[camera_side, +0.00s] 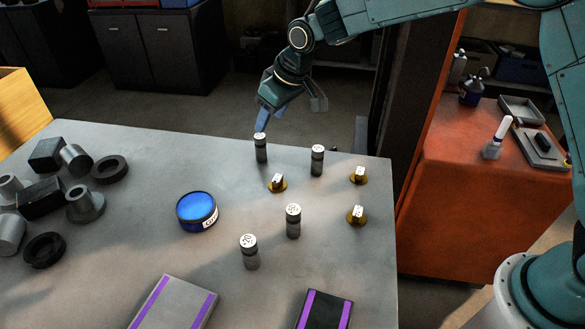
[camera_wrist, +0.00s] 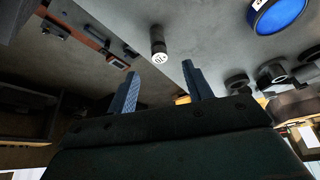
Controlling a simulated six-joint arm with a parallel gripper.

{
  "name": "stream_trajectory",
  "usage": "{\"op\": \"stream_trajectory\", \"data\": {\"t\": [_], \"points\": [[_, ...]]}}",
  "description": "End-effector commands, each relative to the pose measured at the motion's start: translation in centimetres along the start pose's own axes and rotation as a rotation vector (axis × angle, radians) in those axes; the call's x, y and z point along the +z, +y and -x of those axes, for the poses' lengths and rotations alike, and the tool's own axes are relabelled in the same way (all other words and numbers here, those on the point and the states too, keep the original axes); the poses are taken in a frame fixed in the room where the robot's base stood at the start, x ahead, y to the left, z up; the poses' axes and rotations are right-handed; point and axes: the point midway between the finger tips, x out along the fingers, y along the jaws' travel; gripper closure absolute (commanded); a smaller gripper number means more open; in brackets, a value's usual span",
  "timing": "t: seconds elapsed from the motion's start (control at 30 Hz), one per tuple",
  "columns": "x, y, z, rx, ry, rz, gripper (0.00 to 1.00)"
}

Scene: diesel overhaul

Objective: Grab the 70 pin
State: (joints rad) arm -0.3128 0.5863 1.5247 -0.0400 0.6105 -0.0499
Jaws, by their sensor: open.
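Several dark cylindrical pins with white labelled tops stand upright on the grey table. In the side view they are a far left pin (camera_side: 261,153), a far right pin (camera_side: 317,164), a middle pin (camera_side: 293,226) and a near pin (camera_side: 250,257). The labels are too small to read surely, so I cannot tell which is the 70 pin. My gripper (camera_side: 290,115) is open and empty, at the table's far edge, close to the far left pin. In the wrist view one pin (camera_wrist: 158,43) shows beyond and between the open fingertips (camera_wrist: 162,72).
Brass pieces (camera_side: 277,184) stand among the pins. A blue round tin (camera_side: 197,211) is left of them. Dark rings and metal blocks (camera_side: 65,190) crowd the left. Two purple-striped boxes (camera_side: 175,305) lie at the near edge. A red cabinet (camera_side: 490,170) is at right.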

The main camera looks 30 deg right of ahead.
Motion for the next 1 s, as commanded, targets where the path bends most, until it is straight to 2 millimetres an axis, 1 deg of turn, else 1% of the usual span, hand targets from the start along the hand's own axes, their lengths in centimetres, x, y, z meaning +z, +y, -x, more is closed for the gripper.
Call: {"op": "stream_trajectory", "data": {"t": [0.03, 0.3, 0.5, 0.63, 0.87, 1.0], "points": [[0.1, 0.0, -0.8, 0.0, -0.003, 0.0, 0.49], [0.1, 0.0, -4.5, 0.0, -0.002, 0.001, 0.49], [0.0, 0.0, -6.5, 0.0, -0.001, 0.0, 0.49], [0.0, 0.0, -6.9, 0.0, 0.0, 0.0, 0.49], [0.0, 0.0, -7.1, 0.0, 0.0, 0.0, 0.49], [0.0, 0.1, -7.9, 0.0, -0.001, 0.0, 0.49]]}}
